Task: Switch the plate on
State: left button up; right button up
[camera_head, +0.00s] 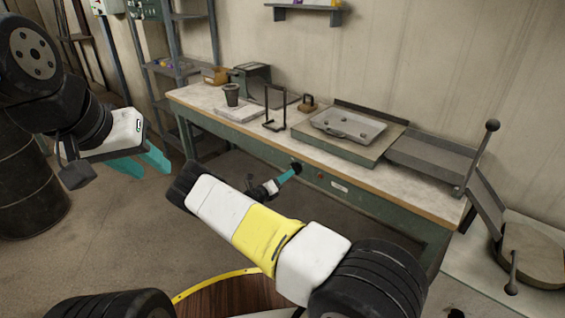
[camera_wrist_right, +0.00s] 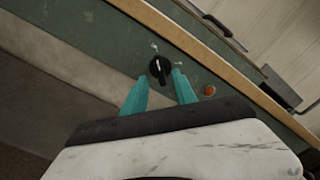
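In the head view my right gripper (camera_head: 288,174) is at the bench front. My left gripper (camera_head: 150,166) is open and empty, in the air left of the bench.
The bench top (camera_head: 205,97) holds a dark cup (camera_head: 232,94), a black frame (camera_head: 274,108) and a small weight-like block (camera_head: 307,103). A grey sloped tray (camera_head: 430,155) and a lever (camera_head: 487,135) stand at the right. A barrel (camera_head: 30,190) stands at left.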

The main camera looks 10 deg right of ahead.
aim_at(296, 168)
jog(key=x, duration=0.3)
jog(key=shift+w+d, duration=0.25)
grip_shut()
